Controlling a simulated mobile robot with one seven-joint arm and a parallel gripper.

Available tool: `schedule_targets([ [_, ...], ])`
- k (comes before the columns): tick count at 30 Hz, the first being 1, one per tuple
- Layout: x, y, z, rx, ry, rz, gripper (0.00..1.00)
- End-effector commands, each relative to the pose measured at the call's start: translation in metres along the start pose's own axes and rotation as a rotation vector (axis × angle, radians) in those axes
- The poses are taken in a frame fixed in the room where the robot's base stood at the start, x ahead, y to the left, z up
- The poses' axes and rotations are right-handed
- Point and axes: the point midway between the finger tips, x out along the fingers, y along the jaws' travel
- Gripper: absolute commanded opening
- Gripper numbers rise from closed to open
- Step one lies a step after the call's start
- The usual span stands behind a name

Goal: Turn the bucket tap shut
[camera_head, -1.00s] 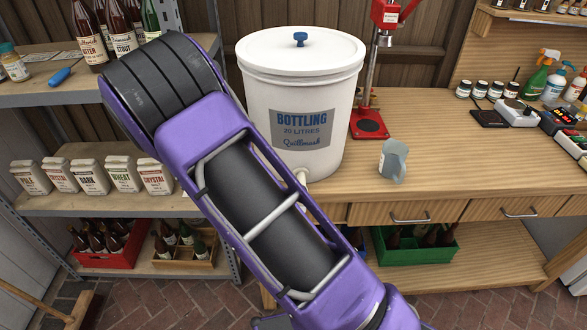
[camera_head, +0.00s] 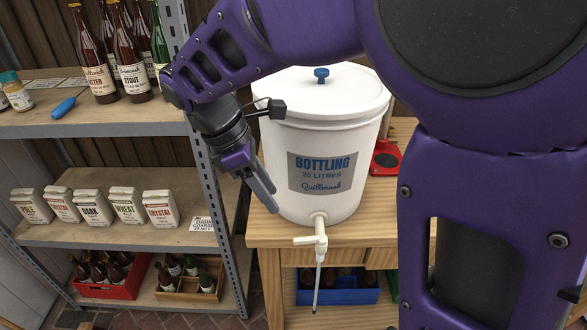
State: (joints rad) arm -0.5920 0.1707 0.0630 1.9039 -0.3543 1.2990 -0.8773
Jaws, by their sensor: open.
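The white bottling bucket (camera_head: 353,155) stands upright on the wooden bench, its lid on with a blue knob on top. Its tap (camera_head: 319,233) sticks out low on the front, over the bench's front edge. The tap has a pale lever pointing left and a thin tube hanging down. My gripper (camera_head: 264,196) is at the bucket's left side, pointing down, left of and above the tap and apart from it. Its jaws are open, seen nearly edge-on, and nothing shows between them. Whether liquid runs from the tap cannot be told.
A metal shelf (camera_head: 115,130) with bottles and grain bags (camera_head: 97,211) stands close on the left. A blue crate (camera_head: 340,288) sits below the bench. A red base (camera_head: 385,160) stands behind the bucket. My arm hides the bench's right side.

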Motion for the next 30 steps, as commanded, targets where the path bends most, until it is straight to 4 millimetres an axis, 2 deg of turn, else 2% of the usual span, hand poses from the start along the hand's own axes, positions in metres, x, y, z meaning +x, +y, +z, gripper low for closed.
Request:
schedule_targets([
  [1, 0.014, -0.001, -0.001, 0.000, -0.002, -0.004, 0.45],
  [9, 0.074, -0.001, 0.000, 0.000, -0.004, -0.005, 0.45],
  [16, 0.116, -0.001, 0.000, -0.001, -0.003, -0.003, 0.45],
  [22, 0.134, 0.000, 0.000, 0.000, -0.002, -0.001, 0.45],
  [30, 0.138, 0.000, 0.001, 0.000, -0.001, -0.001, 0.45],
])
